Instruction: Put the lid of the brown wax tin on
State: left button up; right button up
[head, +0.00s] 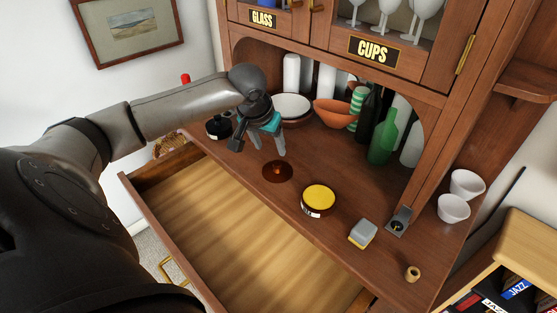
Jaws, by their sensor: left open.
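The brown wax tin (313,211) stands open on the wooden counter, with yellow wax (319,196) at its top and a pale label on its side. A round brown lid (271,179) with a small knob lies flat on the counter to the left of the tin, apart from it. My left gripper (270,151) points down just above and behind the lid, its two fingers apart with nothing between them. I cannot tell whether a fingertip touches the lid. My right gripper is not in view.
A grey and yellow block (363,233), a metal piece (398,222) and a small wooden ring (412,273) lie right of the tin. Bottles (383,142), an orange bowl (331,113) and plates (292,106) stand behind. An empty drawer (240,240) is open in front. White cups (454,208) stand far right.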

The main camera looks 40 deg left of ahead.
aim_at(276, 164)
pick_arm(q)
jog(key=x, duration=0.4)
jog(key=shift+b, duration=0.3)
jog(key=x, duration=0.3)
jog(key=b+x, duration=0.1)
jog(key=x, duration=0.1)
jog(key=shift+d, duration=0.25)
grip_shut()
